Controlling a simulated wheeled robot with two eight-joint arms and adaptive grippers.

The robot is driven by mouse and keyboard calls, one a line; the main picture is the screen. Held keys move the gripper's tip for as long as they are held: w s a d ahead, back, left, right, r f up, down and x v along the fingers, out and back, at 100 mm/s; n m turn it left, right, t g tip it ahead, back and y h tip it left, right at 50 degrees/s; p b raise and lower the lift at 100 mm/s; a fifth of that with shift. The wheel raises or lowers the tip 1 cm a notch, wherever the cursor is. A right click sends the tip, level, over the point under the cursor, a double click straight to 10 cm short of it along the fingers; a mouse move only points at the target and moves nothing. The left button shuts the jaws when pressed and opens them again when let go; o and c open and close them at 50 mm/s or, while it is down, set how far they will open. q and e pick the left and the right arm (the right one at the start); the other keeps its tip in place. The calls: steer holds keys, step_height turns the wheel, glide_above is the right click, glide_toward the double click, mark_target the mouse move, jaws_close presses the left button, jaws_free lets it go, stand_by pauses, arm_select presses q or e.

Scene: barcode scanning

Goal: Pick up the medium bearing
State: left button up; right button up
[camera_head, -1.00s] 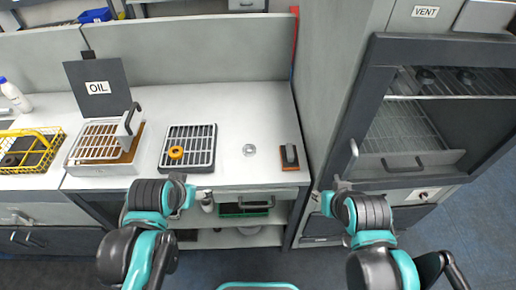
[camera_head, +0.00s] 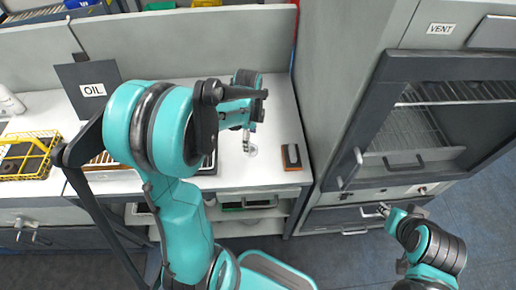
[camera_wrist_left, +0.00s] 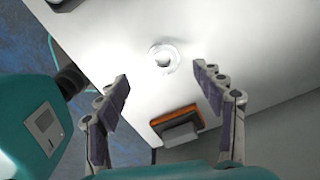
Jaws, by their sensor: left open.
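The bearing, a small silvery-white ring, lies flat on the white countertop (camera_head: 232,176). It shows near the top middle of the left wrist view (camera_wrist_left: 163,69). In the head view the bearing (camera_head: 252,151) is partly covered by my left gripper (camera_head: 247,141). In the left wrist view my left gripper (camera_wrist_left: 161,75) is open and empty, its fingertips spread to either side of the ring, not visibly touching it. My right gripper (camera_head: 380,210) is in front of the cabinet on the right, away from the counter; its jaws are too small to judge.
An orange-and-black block (camera_head: 291,156) lies right of the bearing; it also shows in the left wrist view (camera_wrist_left: 178,124). My left arm hides most of the grated trays. A yellow wire basket (camera_head: 28,155) and an OIL sign (camera_head: 92,90) stand left. A vented cabinet (camera_head: 352,130) is right.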

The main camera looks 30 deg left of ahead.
arm_select(q)
steer(key=f, duration=0.2)
steer(key=f+b, duration=0.1)
steer(key=f, duration=0.1)
steer(key=f+b, duration=0.1)
steer(key=f, duration=0.1)
steer(key=shift+w+f, duration=0.1)
steer(key=shift+w, duration=0.15)
steer(key=c, duration=1.3)
